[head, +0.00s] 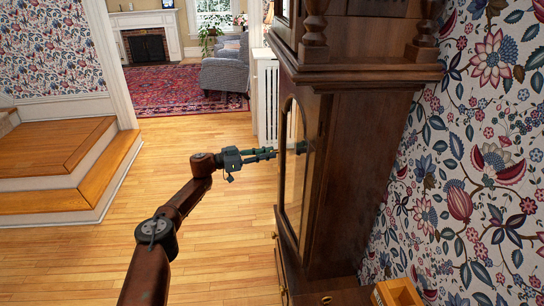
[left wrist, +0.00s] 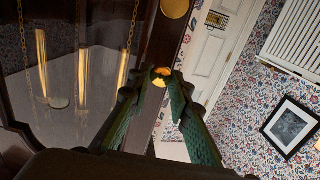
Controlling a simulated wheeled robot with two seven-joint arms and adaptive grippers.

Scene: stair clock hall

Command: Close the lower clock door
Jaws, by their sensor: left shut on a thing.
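The tall dark wooden clock stands at the right in the head view. Its lower clock door (head: 293,185), with an arched glass pane, faces left; I cannot tell whether it is flush or slightly ajar. In the left wrist view, the door's glass (left wrist: 72,75) fills the left side, with brass weights and chains behind it. My left gripper (head: 275,153) reaches the door's front from the left. In the left wrist view its green fingers (left wrist: 165,88) close around a small brass knob (left wrist: 162,71) at the door's edge. My right gripper is not in view.
Patterned wallpaper (head: 480,180) lies close to the clock's right side. A white radiator (head: 266,95) stands behind the clock. Wooden steps (head: 60,165) are at the left. A small wooden box (head: 398,291) is at the bottom right. The wooden floor (head: 225,225) left of the clock is clear.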

